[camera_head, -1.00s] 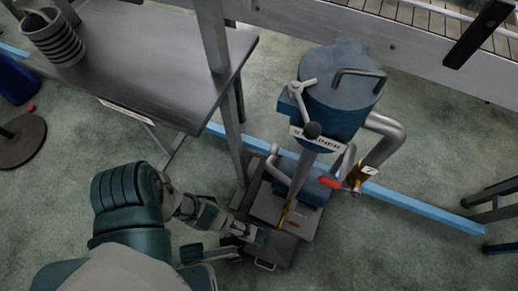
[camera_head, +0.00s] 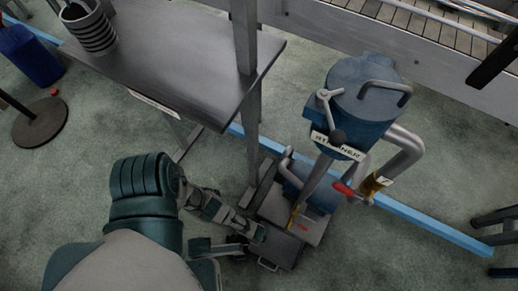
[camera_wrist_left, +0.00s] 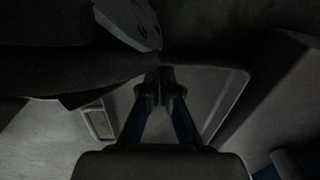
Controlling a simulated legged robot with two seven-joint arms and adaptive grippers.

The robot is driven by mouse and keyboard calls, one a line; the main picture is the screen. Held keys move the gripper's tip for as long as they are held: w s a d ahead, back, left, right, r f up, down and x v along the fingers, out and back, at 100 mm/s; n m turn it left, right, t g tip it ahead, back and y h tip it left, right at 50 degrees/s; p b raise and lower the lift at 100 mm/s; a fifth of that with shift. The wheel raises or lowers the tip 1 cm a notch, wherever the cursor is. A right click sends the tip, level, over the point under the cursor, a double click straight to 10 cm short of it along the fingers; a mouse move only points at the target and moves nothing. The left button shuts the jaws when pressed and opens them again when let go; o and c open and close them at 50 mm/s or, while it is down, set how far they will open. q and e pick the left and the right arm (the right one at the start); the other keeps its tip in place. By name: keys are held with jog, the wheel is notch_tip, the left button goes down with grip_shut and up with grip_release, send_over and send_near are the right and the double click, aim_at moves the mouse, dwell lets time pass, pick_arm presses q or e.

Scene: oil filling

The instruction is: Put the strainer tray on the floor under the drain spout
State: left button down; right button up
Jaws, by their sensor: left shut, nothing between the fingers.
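The strainer tray (camera_head: 284,252), a dark grey flat box with a small wire handle, is on the floor at the foot of the strainer (camera_head: 362,95). The strainer has a blue lid and a label plate. A grey slab with a yellow-marked rod is just behind the tray; I cannot make out the drain spout clearly. My left gripper (camera_head: 258,236) is shut and empty at the tray's left edge. In the left wrist view its fingers (camera_wrist_left: 164,82) meet over the tray (camera_wrist_left: 220,92); I cannot tell whether they touch it. My right gripper is not in view.
A grey metal table (camera_head: 190,50) with a coiled container (camera_head: 92,30) stands at upper left, its leg close behind my left arm. A blue floor rail (camera_head: 430,228) runs behind the strainer. A pipe with a red-handled valve (camera_head: 345,189) is at right. Floor at lower right is clear.

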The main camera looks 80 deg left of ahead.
pick_arm(q)
notch_tip(320, 180, up, 12)
dwell(0.7)
jog(key=shift+f, duration=0.1)
